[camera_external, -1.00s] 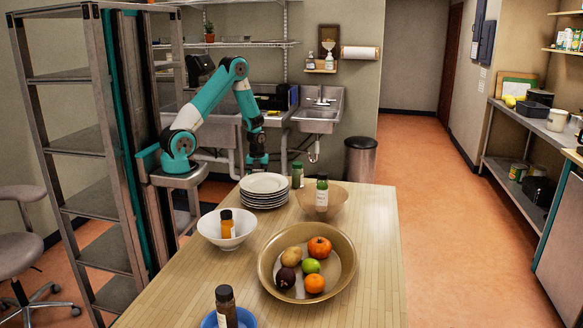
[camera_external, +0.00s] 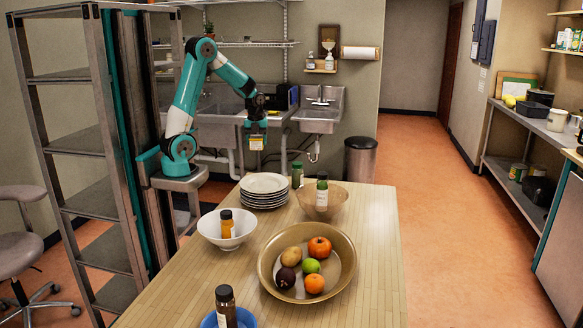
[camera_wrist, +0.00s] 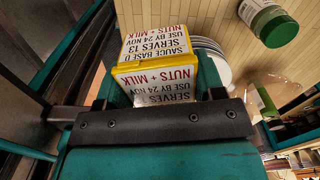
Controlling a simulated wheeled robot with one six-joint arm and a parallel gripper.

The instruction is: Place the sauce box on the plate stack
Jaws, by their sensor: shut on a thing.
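The sauce box (camera_external: 257,142) is a small yellow and white carton with red and black print. My gripper (camera_external: 256,128) is shut on it and holds it in the air behind and above the plate stack. In the wrist view the sauce box (camera_wrist: 155,58) fills the upper middle, with its printed faces showing; the fingertips are mostly hidden. The plate stack (camera_external: 264,190) is several white plates on the far end of the wooden table, with a bare top plate. Part of its rim shows in the wrist view (camera_wrist: 214,58), partly hidden by the box and my gripper.
A green-capped jar (camera_external: 297,174) stands right beside the plates. A wooden bowl (camera_external: 321,207) holding a bottle is to the right. A white bowl (camera_external: 211,235) with an orange bottle and a large fruit bowl (camera_external: 349,265) stand nearer on the table (camera_external: 180,292).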

